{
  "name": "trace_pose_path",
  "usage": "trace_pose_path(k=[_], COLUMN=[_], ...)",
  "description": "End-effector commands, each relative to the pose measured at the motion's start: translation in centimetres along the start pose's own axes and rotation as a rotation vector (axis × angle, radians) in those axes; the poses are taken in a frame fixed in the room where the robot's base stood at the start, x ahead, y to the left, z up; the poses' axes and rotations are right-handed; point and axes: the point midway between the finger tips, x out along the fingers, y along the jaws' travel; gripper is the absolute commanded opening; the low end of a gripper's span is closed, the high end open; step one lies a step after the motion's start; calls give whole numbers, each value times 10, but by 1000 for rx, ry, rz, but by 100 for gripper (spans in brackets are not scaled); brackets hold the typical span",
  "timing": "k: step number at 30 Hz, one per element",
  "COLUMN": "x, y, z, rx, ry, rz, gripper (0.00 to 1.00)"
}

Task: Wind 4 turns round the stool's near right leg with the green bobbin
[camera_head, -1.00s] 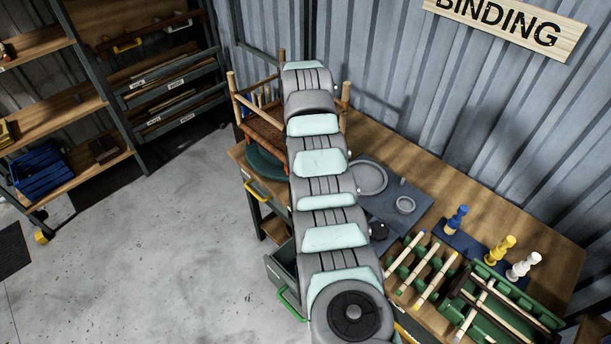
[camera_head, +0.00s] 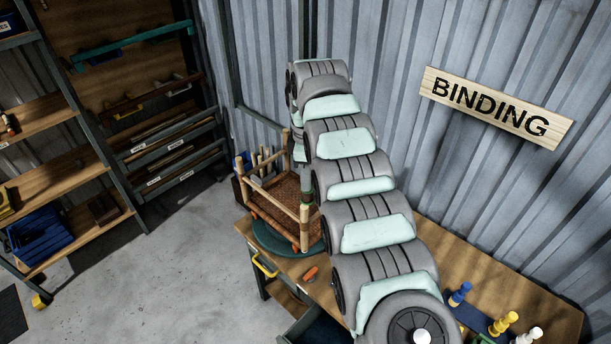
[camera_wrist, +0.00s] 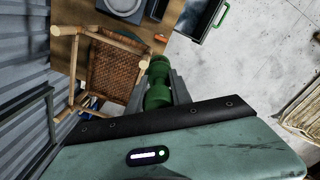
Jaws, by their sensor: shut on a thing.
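The stool (camera_head: 277,198) stands on a round dark green turntable (camera_head: 266,240) at the bench's left end, its woven seat low and pale posts rising around it. Its near post, probably the near right leg (camera_head: 304,228), shows left of my arm. In the wrist view the stool (camera_wrist: 112,68) is left of my gripper (camera_wrist: 158,88). My gripper is shut on the green bobbin (camera_wrist: 158,70). The bobbin is close to the stool's right-hand post; I cannot tell whether they touch. No wound strand is clear. In the head view my arm mostly hides the gripper.
An orange item (camera_head: 310,274) lies on the bench (camera_head: 480,270) by the turntable. Blue (camera_head: 460,294), yellow (camera_head: 503,323) and white bobbins stand at the bench's right. An open drawer (camera_wrist: 203,18) juts out beyond the bobbin.

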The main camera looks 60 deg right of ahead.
Motion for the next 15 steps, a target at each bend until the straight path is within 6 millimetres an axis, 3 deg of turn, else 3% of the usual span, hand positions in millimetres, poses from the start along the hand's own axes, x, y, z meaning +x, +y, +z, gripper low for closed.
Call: trace_pose_path(k=[15], x=[58], y=[-1], z=[0], rx=[2], ry=[0], rz=[-3], gripper=[0])
